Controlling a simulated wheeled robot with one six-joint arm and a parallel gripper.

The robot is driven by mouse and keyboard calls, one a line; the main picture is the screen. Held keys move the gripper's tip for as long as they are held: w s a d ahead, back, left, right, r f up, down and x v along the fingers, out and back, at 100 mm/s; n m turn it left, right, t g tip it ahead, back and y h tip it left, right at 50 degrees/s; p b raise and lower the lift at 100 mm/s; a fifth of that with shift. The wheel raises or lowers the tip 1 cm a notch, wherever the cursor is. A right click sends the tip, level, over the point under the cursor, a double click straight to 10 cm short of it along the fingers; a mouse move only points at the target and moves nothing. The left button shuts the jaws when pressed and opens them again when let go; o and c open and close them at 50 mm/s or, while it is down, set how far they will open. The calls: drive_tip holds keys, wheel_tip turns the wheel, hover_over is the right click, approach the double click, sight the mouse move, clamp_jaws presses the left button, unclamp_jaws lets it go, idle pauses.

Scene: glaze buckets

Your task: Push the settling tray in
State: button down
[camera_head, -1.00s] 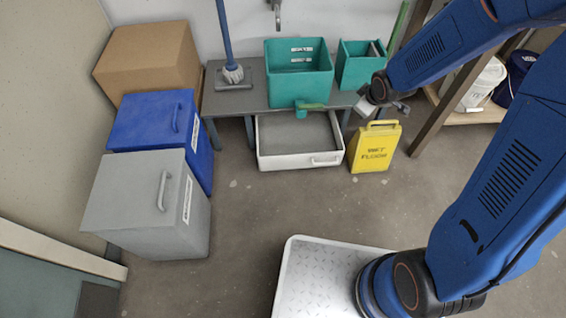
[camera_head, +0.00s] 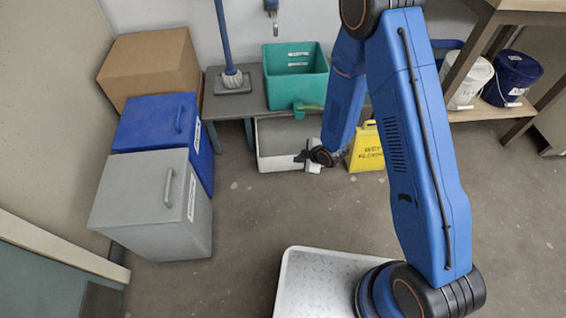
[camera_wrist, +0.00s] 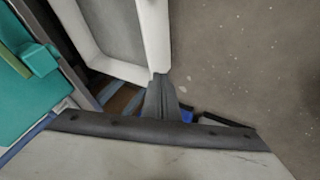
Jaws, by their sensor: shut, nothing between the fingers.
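The settling tray (camera_head: 272,164) is a white, shallow tray with a grey inside, sticking out from under the grey bench. Its right front part and handle are hidden behind my arm and gripper in the head view. My gripper (camera_head: 300,157) is shut and empty, at the right part of the tray's front. In the wrist view the shut fingers (camera_wrist: 160,82) reach toward a corner of the tray's white rim (camera_wrist: 154,40). I cannot tell whether they touch it.
A yellow wet-floor sign (camera_head: 367,152) stands right of the tray. Grey (camera_head: 150,205) and blue (camera_head: 155,125) bins are at left. The floor before the tray is clear.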

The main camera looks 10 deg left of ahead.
drive_tip(key=s+a+f, duration=0.1)
drive_tip(key=f, duration=0.1)
approach(279, 161)
wheel_tip(279, 161, down, 3)
drive_tip(key=s, duration=0.3)
drive_tip(key=shift+n, duration=0.3)
drive_tip(key=shift+w+a+f, duration=0.1)
drive_tip(key=shift+w+a, duration=0.2)
drive_tip(key=shift+w, duration=0.45)
drive_tip(key=shift+w+a, duration=0.35)
drive_tip(key=shift+w, duration=0.4)
drive_tip(key=shift+w+a, duration=0.3)
drive_tip(key=shift+w, duration=0.45)
drive_tip(key=w+a, duration=0.2)
drive_tip(key=w, duration=0.6)
drive_tip(key=shift+a, duration=0.15)
